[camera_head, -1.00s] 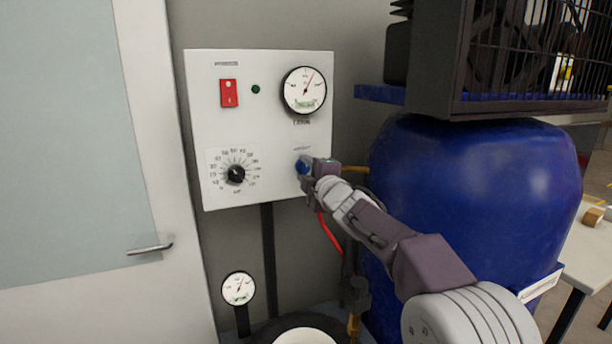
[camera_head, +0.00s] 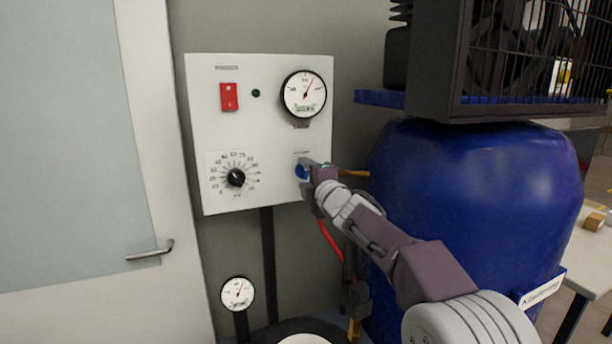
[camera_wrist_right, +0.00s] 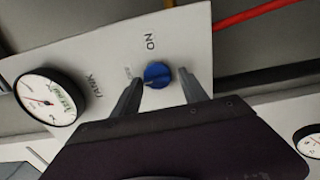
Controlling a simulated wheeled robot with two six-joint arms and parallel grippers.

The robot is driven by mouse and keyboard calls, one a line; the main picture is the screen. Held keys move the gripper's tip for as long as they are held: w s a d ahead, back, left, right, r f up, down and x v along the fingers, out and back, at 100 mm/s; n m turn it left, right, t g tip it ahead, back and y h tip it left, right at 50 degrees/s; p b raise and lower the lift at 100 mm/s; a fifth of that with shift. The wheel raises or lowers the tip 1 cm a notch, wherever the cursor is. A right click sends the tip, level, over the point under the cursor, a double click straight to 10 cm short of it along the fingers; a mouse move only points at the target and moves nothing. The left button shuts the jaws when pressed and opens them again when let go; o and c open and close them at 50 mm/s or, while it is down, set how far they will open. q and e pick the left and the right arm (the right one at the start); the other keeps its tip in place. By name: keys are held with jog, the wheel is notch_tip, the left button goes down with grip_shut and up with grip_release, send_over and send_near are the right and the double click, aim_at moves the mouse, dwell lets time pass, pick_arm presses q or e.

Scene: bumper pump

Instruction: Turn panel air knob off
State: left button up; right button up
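The white control panel (camera_head: 262,130) hangs on the wall left of the blue tank. Its blue air knob (camera_head: 301,171) is at the lower right of the panel, partly hidden by my right gripper (camera_head: 305,172). In the right wrist view the blue knob (camera_wrist_right: 157,74) lies between the two fingers of my right gripper (camera_wrist_right: 158,82), with a visible gap on each side. The fingers are open around the knob. An "ON" label shows beside the knob; its other label is too small to read. My left gripper is in neither view.
The panel also carries a red switch (camera_head: 229,97), a black dial (camera_head: 236,177) and a round gauge (camera_head: 304,94). The large blue tank (camera_head: 470,200) stands close to my right arm. A door with a handle (camera_head: 150,251) is at the left. A lower gauge (camera_head: 238,294) stands below the panel.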

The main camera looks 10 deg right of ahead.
jog(key=shift+s+r, duration=0.1)
jog(key=shift+s, duration=0.05)
jog(key=shift+s+d, duration=0.1)
jog(key=shift+s, duration=0.2)
jog(key=s+d+b, duration=0.1)
jog(key=s, duration=0.7)
jog(key=shift+d, duration=0.25)
